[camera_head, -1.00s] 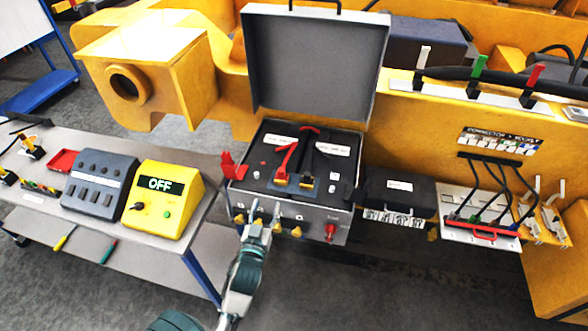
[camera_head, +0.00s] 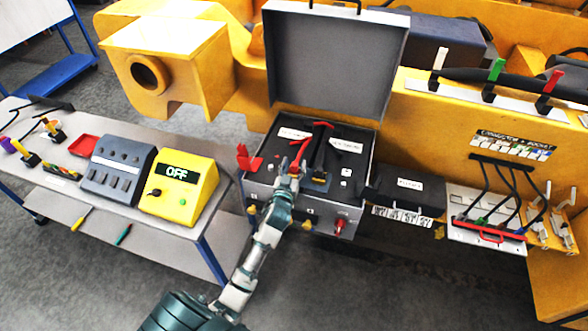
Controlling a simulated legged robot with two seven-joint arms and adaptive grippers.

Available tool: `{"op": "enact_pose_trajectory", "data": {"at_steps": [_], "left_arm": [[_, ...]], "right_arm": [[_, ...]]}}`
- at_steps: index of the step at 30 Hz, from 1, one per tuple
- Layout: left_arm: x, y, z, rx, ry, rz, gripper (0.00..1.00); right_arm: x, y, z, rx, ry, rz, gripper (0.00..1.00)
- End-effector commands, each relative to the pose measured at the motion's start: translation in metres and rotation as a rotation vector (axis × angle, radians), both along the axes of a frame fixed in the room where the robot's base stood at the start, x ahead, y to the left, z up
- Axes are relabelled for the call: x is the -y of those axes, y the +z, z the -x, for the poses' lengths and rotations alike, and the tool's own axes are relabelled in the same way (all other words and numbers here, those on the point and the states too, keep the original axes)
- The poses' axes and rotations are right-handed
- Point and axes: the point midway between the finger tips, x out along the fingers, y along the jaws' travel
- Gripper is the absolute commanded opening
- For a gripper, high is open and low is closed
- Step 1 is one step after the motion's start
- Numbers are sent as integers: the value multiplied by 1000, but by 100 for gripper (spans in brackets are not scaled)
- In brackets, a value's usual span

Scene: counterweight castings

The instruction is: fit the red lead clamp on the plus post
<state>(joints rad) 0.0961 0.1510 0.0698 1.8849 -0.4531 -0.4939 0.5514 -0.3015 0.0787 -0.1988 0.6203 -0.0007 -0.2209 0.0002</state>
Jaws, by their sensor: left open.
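The red lead (camera_head: 302,150) lies in the open grey box (camera_head: 370,160) and curves down toward its front. My left gripper (camera_head: 291,172) is open over the near end of the red lead. It hides the red lead's clamp and whatever lies under it, so I cannot tell whether the jaws are around the clamp or touching it. A black lead (camera_head: 319,155) runs beside the red one to a yellow piece (camera_head: 320,177). A red upright piece (camera_head: 248,159) stands at the box's left edge. I cannot make out the plus post. My right gripper is not in view.
The box's raised lid (camera_head: 335,60) stands behind the leads. A yellow unit reading OFF (camera_head: 178,187) and a grey button box (camera_head: 117,172) sit on the left table. A black case (camera_head: 405,190) and a connector panel (camera_head: 480,215) are on the right.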

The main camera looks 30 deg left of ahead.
Motion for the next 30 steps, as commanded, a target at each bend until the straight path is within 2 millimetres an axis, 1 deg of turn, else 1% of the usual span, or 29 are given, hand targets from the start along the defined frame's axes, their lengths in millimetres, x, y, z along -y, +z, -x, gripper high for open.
{"op": "enact_pose_trajectory", "data": {"at_steps": [2,8,11,12,15,25,30], "left_arm": [[-1,0,-5,1,-1,-1,54],[0,0,-4,0,0,-2,54],[1,0,-4,1,0,-1,32],[0,0,-4,1,0,-1,22],[-1,-1,-5,0,0,0,0],[-1,1,-4,0,0,0,0],[-2,11,-4,3,0,-1,0]], "right_arm": [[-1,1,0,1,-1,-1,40],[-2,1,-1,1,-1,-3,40],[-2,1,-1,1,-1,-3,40],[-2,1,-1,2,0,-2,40],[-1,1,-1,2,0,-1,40],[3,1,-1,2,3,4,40],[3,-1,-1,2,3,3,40]]}}
